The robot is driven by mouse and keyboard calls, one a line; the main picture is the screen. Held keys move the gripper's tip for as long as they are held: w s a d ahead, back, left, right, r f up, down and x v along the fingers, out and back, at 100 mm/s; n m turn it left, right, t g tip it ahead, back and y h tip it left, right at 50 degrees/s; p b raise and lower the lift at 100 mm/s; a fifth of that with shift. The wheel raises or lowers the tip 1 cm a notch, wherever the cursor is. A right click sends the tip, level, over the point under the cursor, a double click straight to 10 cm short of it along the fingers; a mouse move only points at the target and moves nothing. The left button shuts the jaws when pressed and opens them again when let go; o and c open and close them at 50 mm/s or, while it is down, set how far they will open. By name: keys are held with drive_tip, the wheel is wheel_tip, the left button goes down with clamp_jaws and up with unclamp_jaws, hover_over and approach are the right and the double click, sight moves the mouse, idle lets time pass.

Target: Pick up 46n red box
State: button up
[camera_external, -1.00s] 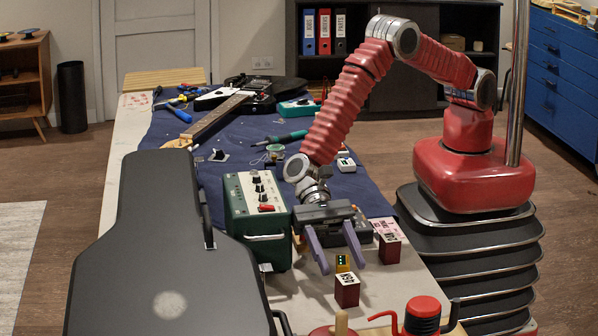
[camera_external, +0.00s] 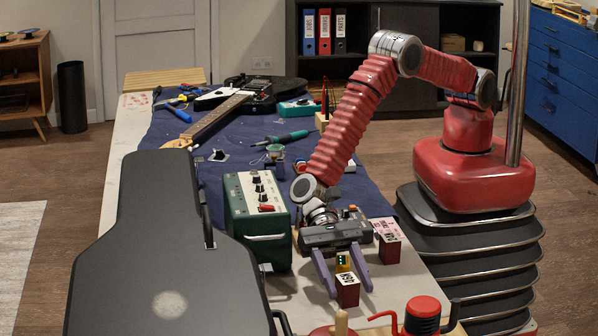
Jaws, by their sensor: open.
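Two dark red boxes with white, black-lettered tops stand on the bench. The near red box (camera_external: 347,293) is at the front. The other red box (camera_external: 389,251) is behind it to the right. The lettering is too small to tell which is 46n. My gripper (camera_external: 349,288) points down and is open. Its two purple fingers show on either side of the near box, apart from each other. Whether either finger touches the box cannot be told.
A small yellow and green item (camera_external: 343,262) is right behind the near box, between the fingers. A green amplifier (camera_external: 257,221) stands to the left, beside a black guitar case (camera_external: 150,255). A red-topped item (camera_external: 422,308) stands at the front right.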

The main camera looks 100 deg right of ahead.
drive_tip(key=shift+c, duration=0.7)
drive_tip(key=c, duration=1.1)
